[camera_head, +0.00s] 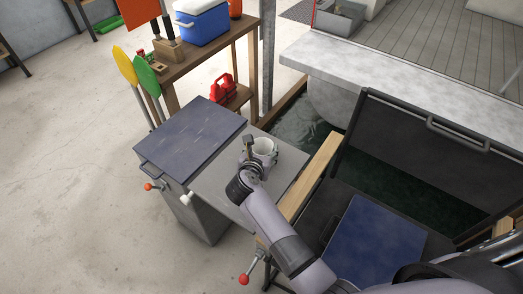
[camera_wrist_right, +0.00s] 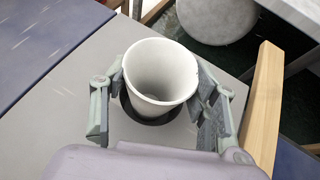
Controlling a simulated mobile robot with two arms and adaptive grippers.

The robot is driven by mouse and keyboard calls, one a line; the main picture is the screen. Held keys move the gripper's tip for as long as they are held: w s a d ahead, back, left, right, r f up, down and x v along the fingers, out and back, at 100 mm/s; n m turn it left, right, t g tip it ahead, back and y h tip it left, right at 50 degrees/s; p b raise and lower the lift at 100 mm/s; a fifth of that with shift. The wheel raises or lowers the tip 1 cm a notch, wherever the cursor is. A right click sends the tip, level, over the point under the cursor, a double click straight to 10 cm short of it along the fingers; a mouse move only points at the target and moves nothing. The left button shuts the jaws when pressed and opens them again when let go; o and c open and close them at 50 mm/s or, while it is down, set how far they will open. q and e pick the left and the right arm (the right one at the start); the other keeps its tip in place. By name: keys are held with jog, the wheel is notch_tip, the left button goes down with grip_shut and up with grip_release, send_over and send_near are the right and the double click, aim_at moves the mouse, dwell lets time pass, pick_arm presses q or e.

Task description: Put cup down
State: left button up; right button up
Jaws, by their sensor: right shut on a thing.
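A white, tapered, empty cup (camera_head: 265,148) is over the grey top (camera_head: 226,182) of a cabinet. In the right wrist view the cup (camera_wrist_right: 161,72) is upright or nearly so, its open mouth facing the camera. My right gripper (camera_head: 257,158) is around the cup; its two fingers (camera_wrist_right: 162,84) press on opposite sides in the wrist view. A dark round patch shows below the cup. I cannot tell whether the cup's base touches the grey top. My left gripper is not in view.
A dark blue panel (camera_head: 190,136) covers the cabinet's left part. A wooden beam (camera_head: 310,177) runs along its right side, with dark water (camera_head: 300,127) beyond. A wooden bench (camera_head: 172,75) holds a blue cooler (camera_head: 202,22). The grey top around the cup is clear.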

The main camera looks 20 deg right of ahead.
jog(key=shift+f, duration=0.15)
jog(key=o, duration=1.3)
jog(key=s+r+p, duration=0.2)
jog(key=s+r, duration=0.3)
jog(key=r, duration=0.3)
jog(key=s+d+r+p, duration=0.1)
jog(key=s+r+p, duration=0.1)
jog(key=s+r, duration=0.4)
jog(key=s+d+r+p, duration=0.1)
jog(key=s+r, duration=0.4)
jog(key=r, duration=0.6)
jog(key=shift+s+d+r+p, duration=0.15)
jog(key=shift+d+r+p, duration=0.1)
jog(key=shift+p, duration=0.3)
